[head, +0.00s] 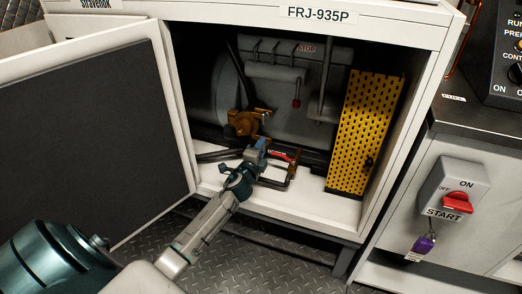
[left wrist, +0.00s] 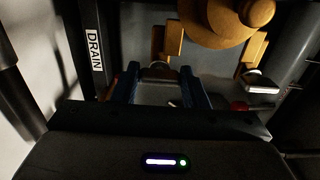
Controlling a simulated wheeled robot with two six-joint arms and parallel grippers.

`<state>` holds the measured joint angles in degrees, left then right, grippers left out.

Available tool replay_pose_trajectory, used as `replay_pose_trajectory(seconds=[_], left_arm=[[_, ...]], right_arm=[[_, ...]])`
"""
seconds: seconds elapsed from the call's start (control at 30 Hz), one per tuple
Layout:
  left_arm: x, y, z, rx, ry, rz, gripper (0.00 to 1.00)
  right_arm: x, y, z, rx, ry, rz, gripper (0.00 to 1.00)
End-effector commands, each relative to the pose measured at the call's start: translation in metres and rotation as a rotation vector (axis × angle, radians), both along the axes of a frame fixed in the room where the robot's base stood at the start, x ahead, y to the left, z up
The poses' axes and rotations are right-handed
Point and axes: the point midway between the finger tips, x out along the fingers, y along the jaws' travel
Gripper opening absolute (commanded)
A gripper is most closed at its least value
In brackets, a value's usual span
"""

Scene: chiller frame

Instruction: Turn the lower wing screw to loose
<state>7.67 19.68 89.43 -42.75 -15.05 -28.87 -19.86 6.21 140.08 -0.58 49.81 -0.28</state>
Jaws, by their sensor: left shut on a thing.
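The brass-orange fitting (head: 243,122) sits inside the open cabinet, in front of the grey tank. In the left wrist view its round body and two arms (left wrist: 220,25) fill the top. My left gripper (head: 261,150) reaches in from the front, just below this fitting. In the left wrist view my left gripper (left wrist: 160,82) has its two blue fingers either side of a small grey-metal piece, the lower wing screw (left wrist: 157,72), and is shut on it. Its wings are mostly hidden, so its angle is unclear. A second metal piece (left wrist: 262,84) sits on the other arm. My right gripper is out of view.
The cabinet door (head: 85,130) stands open at left. A yellow perforated panel (head: 365,130) stands at right inside the cabinet. A red handle (head: 281,155) and brown pipe lie right beside my gripper. A DRAIN-labelled pipe (left wrist: 88,25) runs at left.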

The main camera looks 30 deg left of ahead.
Motion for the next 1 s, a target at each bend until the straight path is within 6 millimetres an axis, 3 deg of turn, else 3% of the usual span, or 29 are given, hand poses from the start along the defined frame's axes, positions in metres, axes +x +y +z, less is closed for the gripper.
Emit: replay_pose_trajectory(seconds=[0.43, 0.47, 0.53, 0.57, 0.87, 1.0], left_arm=[[0.000, 0.000, -0.001, -0.009, 0.000, 0.000, 0.17], [0.000, 0.000, -0.001, -0.009, 0.000, 0.000, 0.46], [0.000, 0.000, -0.001, -0.008, 0.000, 0.000, 0.60], [0.000, 0.000, -0.001, -0.008, 0.000, 0.000, 0.62], [-0.002, 0.000, -0.001, -0.008, -0.001, 0.000, 0.62], [-0.015, -0.003, -0.001, -0.006, 0.001, 0.000, 0.62]], right_arm=[[0.000, 0.000, 0.000, 0.002, 0.000, 0.000, 0.36], [0.000, 0.000, 0.000, 0.002, 0.000, 0.000, 0.36], [0.000, 0.000, 0.000, 0.002, 0.000, 0.000, 0.36], [0.000, 0.000, 0.000, 0.002, 0.000, 0.000, 0.36], [0.000, 0.000, 0.000, 0.002, 0.000, 0.000, 0.36], [0.000, 0.000, 0.001, 0.002, 0.000, 0.000, 0.36]])
